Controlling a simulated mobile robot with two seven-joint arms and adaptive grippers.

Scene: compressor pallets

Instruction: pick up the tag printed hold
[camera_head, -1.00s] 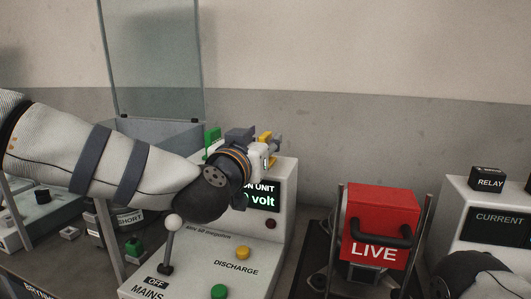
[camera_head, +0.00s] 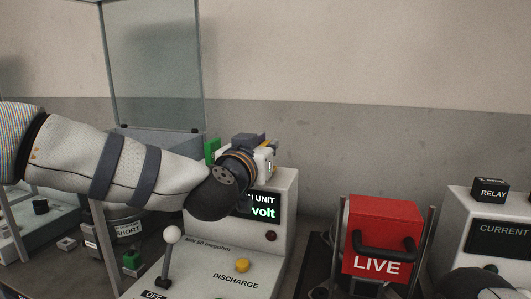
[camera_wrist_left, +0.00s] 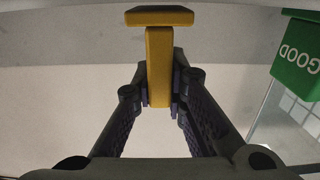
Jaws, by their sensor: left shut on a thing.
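My left gripper (camera_wrist_left: 160,95) is shut on a yellow tag (camera_wrist_left: 159,60), held upright between its two fingers in the left wrist view. No print shows on the side of the tag that I see, so I cannot read hold on it. In the head view the left gripper (camera_head: 263,150) is above the back of the white unit, and its wrist mostly hides the tag. A green tag (camera_wrist_left: 300,58) printed GOOD stands to the right in the wrist view, apart from the fingers; it also shows in the head view (camera_head: 212,148).
The white unit (camera_head: 205,262) carries a volt display, a white-knobbed lever (camera_head: 171,236) and a yellow DISCHARGE button (camera_head: 242,265). A red LIVE box (camera_head: 384,220) stands at the right, near a RELAY block (camera_head: 490,189). A glass panel (camera_head: 153,65) rises behind.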

